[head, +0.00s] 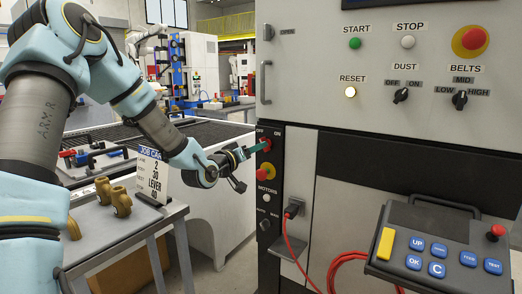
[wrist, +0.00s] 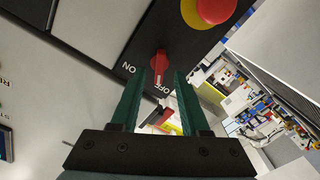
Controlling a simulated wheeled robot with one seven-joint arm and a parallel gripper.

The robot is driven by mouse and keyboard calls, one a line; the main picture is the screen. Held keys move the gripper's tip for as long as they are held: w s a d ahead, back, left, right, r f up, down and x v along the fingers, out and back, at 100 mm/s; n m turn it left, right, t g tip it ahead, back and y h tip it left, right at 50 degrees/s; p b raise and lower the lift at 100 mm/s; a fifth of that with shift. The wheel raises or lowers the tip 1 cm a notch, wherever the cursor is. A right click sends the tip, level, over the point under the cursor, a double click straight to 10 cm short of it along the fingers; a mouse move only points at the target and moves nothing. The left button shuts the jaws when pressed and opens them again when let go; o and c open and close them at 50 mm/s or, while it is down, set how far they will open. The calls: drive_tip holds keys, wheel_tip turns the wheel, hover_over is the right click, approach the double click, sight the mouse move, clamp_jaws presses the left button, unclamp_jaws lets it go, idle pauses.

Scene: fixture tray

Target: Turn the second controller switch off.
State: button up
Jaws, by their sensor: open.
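A red rotary switch (head: 267,141) labelled OFF and ON sits at the top of the narrow black panel in the head view. In the wrist view the red switch (wrist: 159,65) is a knob between the ON and OFF lettering; I cannot surely tell which its handle points to. My gripper (head: 261,147) is at this switch. In the wrist view the green fingers of my gripper (wrist: 160,74) are apart, one on each side of the knob, with gaps showing. Nothing is held. The pictures do not show which switch is called second.
A red emergency button (head: 268,170) on yellow is just below the switch. The cabinet also has a DUST knob (head: 401,96) and a BELTS knob (head: 460,98). A keypad pendant (head: 445,240) stands at right. Brass fittings (head: 122,201) lie on a bench beside a job card (head: 154,171).

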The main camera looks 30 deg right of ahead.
drive_tip(key=b+v, duration=0.1)
drive_tip(key=v, duration=0.6)
